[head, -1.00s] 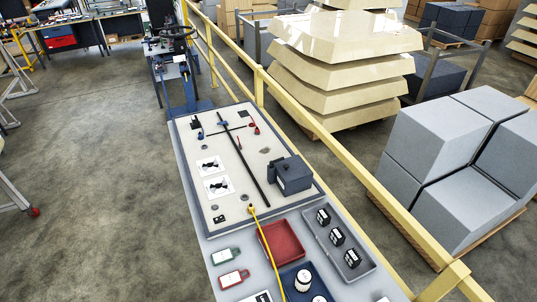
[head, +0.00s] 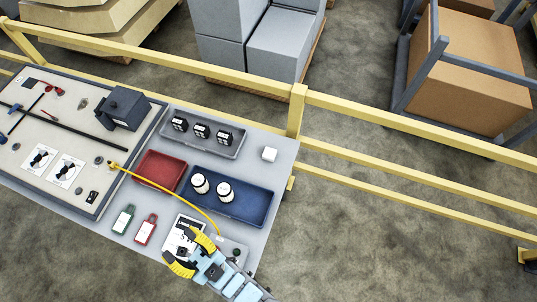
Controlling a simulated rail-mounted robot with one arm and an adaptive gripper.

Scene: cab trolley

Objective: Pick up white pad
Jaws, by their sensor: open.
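A small white block (head: 269,154), which may be the white pad, sits on the grey table top near its right end, behind the blue tray. A flat white panel (head: 185,228) with dark markings lies near the front edge; I cannot tell which of the two is the pad. My gripper (head: 181,246) has yellow fingers, spread open and empty. It is over the front of the table, at the flat white panel, and partly covers it. Whether it touches the panel cannot be told. It is well apart from the white block.
A blue tray (head: 258,207) with two white-topped jars, a red tray (head: 160,168) and a grey tray (head: 166,139) with three black blocks stand nearby. A yellow cable (head: 172,182) crosses the table. Green (head: 124,219) and red (head: 146,230) tags lie left. A yellow rail (head: 297,110) runs behind.

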